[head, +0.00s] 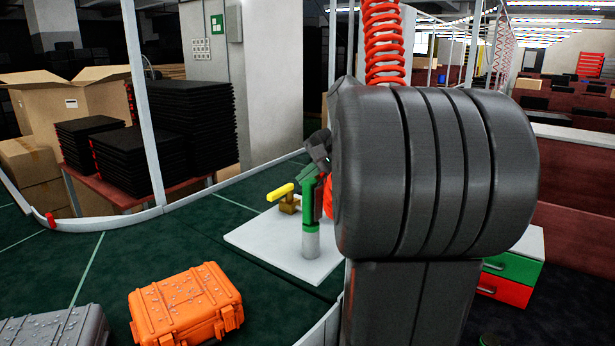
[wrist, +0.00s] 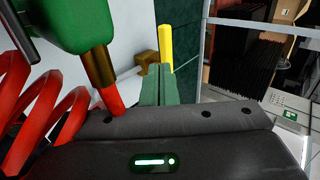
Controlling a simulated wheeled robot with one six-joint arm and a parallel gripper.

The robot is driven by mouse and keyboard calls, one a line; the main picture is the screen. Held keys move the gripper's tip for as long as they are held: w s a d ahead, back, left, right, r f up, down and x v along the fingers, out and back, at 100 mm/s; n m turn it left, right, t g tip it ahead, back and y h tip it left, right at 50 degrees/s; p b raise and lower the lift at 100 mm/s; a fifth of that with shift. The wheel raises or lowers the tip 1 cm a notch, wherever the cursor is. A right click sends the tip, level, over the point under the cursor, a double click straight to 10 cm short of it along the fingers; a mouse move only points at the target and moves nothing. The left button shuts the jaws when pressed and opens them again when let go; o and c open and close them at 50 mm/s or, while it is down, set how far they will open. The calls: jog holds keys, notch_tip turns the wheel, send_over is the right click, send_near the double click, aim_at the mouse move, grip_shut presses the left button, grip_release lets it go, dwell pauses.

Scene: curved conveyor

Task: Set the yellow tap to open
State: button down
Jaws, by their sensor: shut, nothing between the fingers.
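The tap has a yellow handle (head: 280,192) and a brass body (head: 290,205), and stands on a white board (head: 260,238). In the head view the handle lies about level and points left from the body. In the wrist view the yellow handle (wrist: 166,48) shows just beyond my fingertips, with the brass body (wrist: 148,65) to its left.
A green tool (wrist: 75,20) with a brass and red tip hangs close beside my gripper, with a red coiled hose (wrist: 40,110). An orange case (head: 185,305) lies on the green surface at front left.

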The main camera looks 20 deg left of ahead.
aim_at(279, 195)
jog(key=x, duration=0.7)
jog(key=shift+w+a+f+p, duration=0.15)
jog(key=shift+a+p, duration=0.05)
jog(key=shift+p, duration=0.15)
jog(key=shift+a, duration=0.1)
